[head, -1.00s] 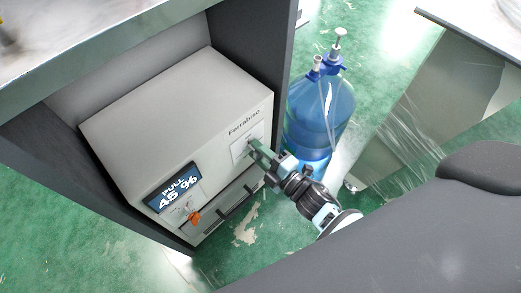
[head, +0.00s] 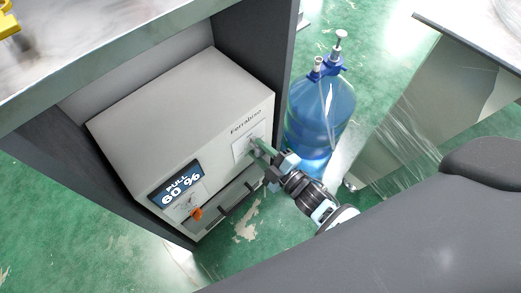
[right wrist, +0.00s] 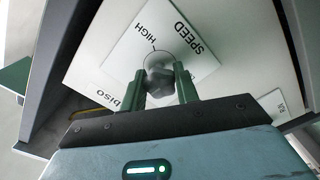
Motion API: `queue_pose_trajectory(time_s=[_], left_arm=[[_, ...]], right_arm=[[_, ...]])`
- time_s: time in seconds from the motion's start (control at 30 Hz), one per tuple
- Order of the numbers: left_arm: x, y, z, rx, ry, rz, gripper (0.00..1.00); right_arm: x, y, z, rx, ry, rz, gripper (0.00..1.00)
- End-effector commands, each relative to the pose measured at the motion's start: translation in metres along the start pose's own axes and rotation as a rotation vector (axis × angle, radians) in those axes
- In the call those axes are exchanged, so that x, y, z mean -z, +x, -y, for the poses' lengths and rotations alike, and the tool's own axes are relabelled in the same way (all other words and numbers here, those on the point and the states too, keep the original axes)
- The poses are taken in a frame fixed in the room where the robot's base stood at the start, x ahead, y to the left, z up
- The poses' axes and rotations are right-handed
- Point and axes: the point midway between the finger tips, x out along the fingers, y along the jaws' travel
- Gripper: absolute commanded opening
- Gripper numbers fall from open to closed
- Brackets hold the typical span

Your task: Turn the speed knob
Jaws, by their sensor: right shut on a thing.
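The speed knob (right wrist: 159,80) is a dark round knob on a white plate (right wrist: 185,35) marked SPEED and HIGH in the right wrist view. My right gripper (right wrist: 159,85) is shut on the knob, one green finger on each side. In the head view my right gripper (head: 257,149) reaches the white plate on the front of the grey machine (head: 180,115), and the fingers hide the knob. My left gripper is not in view.
An orange knob (head: 196,213) and a drawer with a dark handle (head: 240,196) are on the machine's front. The machine stands inside a dark cabinet (head: 245,45). A blue water bottle (head: 318,112) stands close to my right gripper. Green floor lies below.

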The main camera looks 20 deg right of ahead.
Motion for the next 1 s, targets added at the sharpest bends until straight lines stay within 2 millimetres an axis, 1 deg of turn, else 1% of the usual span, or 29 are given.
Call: queue_pose_trajectory(time_s=[0.1,0.13,0.27,0.53,0.63,0.77,1.0], left_arm=[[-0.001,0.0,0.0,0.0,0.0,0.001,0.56],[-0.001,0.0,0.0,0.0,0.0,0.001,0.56],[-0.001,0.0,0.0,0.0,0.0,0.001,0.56],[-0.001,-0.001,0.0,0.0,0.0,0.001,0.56],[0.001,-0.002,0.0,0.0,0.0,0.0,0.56],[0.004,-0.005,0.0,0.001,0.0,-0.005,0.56],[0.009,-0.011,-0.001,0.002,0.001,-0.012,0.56]], right_arm=[[0.001,0.0,0.001,0.001,-0.001,-0.002,0.08],[0.001,0.0,0.001,0.001,-0.001,-0.002,0.34],[0.001,0.0,0.001,0.001,-0.001,-0.001,0.51],[0.0,0.0,0.0,0.0,-0.001,0.0,0.52],[0.0,-0.005,0.0,0.001,-0.001,0.001,0.52],[0.001,-0.022,0.0,0.001,-0.001,0.001,0.52],[0.0,-0.059,-0.001,0.002,-0.001,0.001,0.52]])
